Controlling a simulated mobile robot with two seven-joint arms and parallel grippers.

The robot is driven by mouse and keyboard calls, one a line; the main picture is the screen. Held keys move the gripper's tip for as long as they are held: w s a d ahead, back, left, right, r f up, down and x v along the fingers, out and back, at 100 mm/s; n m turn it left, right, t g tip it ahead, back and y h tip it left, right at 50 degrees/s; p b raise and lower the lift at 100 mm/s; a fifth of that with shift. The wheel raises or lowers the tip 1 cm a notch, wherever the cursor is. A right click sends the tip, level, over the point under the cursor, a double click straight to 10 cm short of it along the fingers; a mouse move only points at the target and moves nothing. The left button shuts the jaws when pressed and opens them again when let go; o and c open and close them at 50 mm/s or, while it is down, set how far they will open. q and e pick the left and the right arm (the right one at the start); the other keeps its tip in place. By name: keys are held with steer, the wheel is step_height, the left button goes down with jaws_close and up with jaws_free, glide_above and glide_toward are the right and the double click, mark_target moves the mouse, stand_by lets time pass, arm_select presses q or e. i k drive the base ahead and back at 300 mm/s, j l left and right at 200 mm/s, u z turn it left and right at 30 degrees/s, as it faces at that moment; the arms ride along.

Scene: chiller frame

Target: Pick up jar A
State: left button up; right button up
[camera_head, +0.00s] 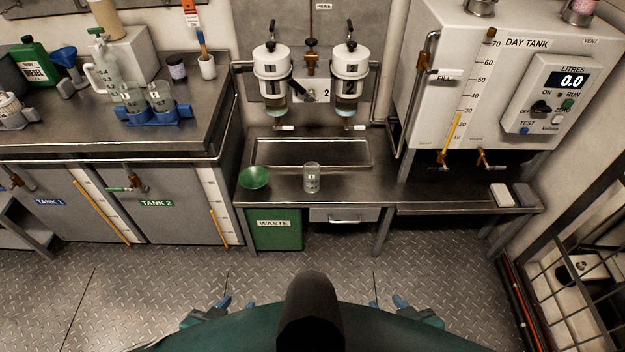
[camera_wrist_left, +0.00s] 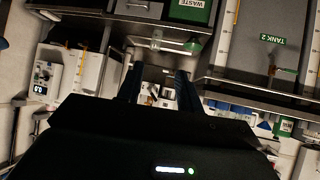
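A clear glass jar (camera_head: 311,178) stands upright on the steel bench, in front of the shallow sink; it also shows in the left wrist view (camera_wrist_left: 156,40). Two more glass jars, the left one (camera_head: 133,100) and the right one (camera_head: 160,96), stand in a blue holder (camera_head: 152,116) on the left counter. I cannot read a letter A on any jar. My left gripper (camera_head: 237,304) is low at the front, well short of the bench; in the left wrist view its fingers (camera_wrist_left: 158,72) are apart and empty. My right gripper (camera_head: 387,303) mirrors it, its blue tips apart and empty.
Two white filter housings (camera_head: 272,62) (camera_head: 349,62) hang above the sink (camera_head: 312,152). The day tank (camera_head: 455,90) stands at right.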

mark_target(311, 170)
steer(key=i+j+z, duration=0.25)
steer(key=i, duration=0.2)
steer(key=i+j+z, duration=0.3)
steer(key=i+l, duration=0.2)
steer(key=i, duration=0.3)
